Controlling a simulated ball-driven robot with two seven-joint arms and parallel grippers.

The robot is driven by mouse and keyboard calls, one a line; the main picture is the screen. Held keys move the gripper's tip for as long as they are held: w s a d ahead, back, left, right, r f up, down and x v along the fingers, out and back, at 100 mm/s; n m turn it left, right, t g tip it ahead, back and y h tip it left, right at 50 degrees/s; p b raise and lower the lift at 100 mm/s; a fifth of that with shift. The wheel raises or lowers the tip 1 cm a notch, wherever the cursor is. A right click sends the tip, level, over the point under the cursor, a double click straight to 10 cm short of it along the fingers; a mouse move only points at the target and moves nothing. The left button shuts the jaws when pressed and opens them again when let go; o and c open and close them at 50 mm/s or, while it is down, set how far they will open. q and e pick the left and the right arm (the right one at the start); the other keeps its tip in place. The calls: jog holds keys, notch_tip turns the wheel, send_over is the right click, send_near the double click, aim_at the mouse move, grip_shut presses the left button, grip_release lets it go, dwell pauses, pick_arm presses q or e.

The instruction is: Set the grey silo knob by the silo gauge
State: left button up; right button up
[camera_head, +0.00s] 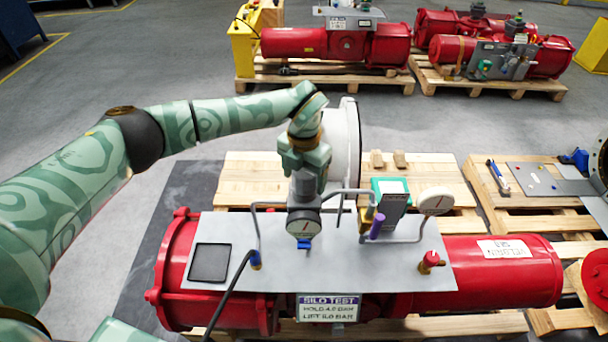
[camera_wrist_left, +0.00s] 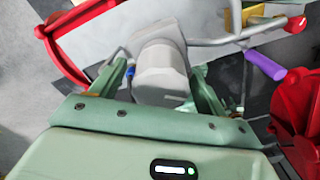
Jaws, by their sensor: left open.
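The grey knob (camera_head: 303,186) stands upright on a regulator body with a round white dial gauge (camera_head: 304,223) on its front, on the grey panel (camera_head: 225,273). A second white gauge (camera_head: 435,201) stands at the right end of the pipe. Which is the silo gauge I cannot tell; both needle readings are too small to read. My left gripper (camera_head: 304,178) points down over the knob. In the left wrist view its open fingers lie on either side of the pale knob (camera_wrist_left: 160,72); contact is not clear. My right gripper is out of view.
Bent pipes, a green-and-grey device (camera_head: 390,200), a purple handle (camera_head: 377,227) and a red valve (camera_head: 430,261) crowd the right. A dark square (camera_head: 209,262) lies left.

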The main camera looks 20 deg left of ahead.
pick_arm(q)
jog(key=c, duration=1)
jog(key=shift+r, duration=0.1)
jog(key=n+p, duration=0.1)
jog(key=n, duration=0.2)
jog(key=shift+p, duration=0.3)
jog(key=n+p, duration=0.1)
jog(key=n, duration=0.2)
jog(key=shift+r+p, duration=0.1)
jog(key=shift+p, duration=0.2)
jog(key=n+p, duration=0.2)
jog(key=n, duration=0.4)
